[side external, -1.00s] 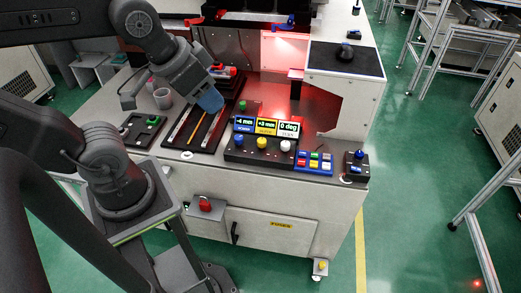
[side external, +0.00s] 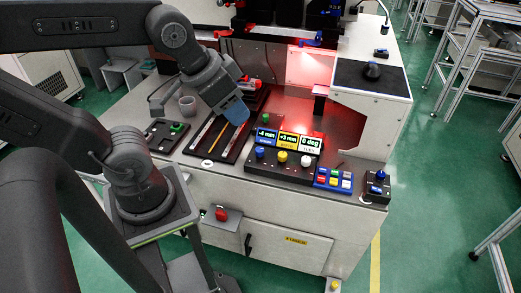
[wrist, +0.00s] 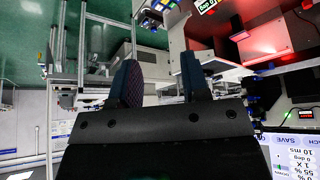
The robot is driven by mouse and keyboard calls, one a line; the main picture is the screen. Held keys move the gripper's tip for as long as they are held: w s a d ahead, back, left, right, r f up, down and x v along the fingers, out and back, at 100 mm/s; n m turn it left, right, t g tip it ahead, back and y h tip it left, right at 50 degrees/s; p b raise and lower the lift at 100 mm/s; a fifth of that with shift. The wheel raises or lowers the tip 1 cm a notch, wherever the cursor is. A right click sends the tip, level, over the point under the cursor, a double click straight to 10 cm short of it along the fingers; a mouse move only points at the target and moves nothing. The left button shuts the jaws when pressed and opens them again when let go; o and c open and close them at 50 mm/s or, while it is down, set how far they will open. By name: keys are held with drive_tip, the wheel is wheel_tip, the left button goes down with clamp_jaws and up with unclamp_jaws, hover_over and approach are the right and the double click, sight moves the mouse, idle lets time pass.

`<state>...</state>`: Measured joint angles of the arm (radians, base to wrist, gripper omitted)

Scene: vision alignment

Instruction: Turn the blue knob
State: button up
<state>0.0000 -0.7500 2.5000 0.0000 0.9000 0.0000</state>
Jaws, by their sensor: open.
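The blue knob (side external: 260,153) stands at the left of a black control panel (side external: 283,170), beside a yellow knob (side external: 283,157) and a white knob (side external: 306,160). Above them, displays read -4 mm, +3 mm and 0 deg. My gripper (side external: 234,112), with blue fingers, hangs above the black tray, up and left of the blue knob in the picture and apart from it. In the wrist view my gripper (wrist: 161,75) has its two fingers spread with nothing between them. The blue knob cannot be made out there.
A blue button box (side external: 333,180) and a black box with a blue-topped knob (side external: 377,186) stand right of the panel. A black tray (side external: 222,150), a green-button box (side external: 168,134) and a cup (side external: 187,105) are to the left. A white housing (side external: 365,105) rises behind right.

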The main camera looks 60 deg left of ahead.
drive_tip(key=o, duration=0.3)
drive_tip(key=shift+w+a, duration=0.15)
drive_tip(key=shift+w, duration=0.1)
drive_tip(key=w+a+f, duration=0.1)
drive_tip(key=w, duration=0.1)
drive_tip(key=w+a+f+g, duration=0.1)
drive_tip(key=w+a, duration=0.1)
drive_tip(key=w, duration=0.1)
drive_tip(key=w+a+f+g, duration=0.1)
drive_tip(key=w+a, duration=0.1)
drive_tip(key=w, duration=0.1)
drive_tip(key=shift+a+f+n+y, duration=0.1)
drive_tip(key=shift+n+y, duration=0.2)
drive_tip(key=g, duration=0.4)
hover_over(260, 149)
wheel_tip(260, 149, down, 19)
drive_tip(key=shift+n, duration=0.3)
wheel_tip(260, 149, down, 13)
drive_tip(key=shift+s+r, duration=0.1)
drive_tip(key=shift+r, duration=0.1)
drive_tip(key=c, duration=0.9)
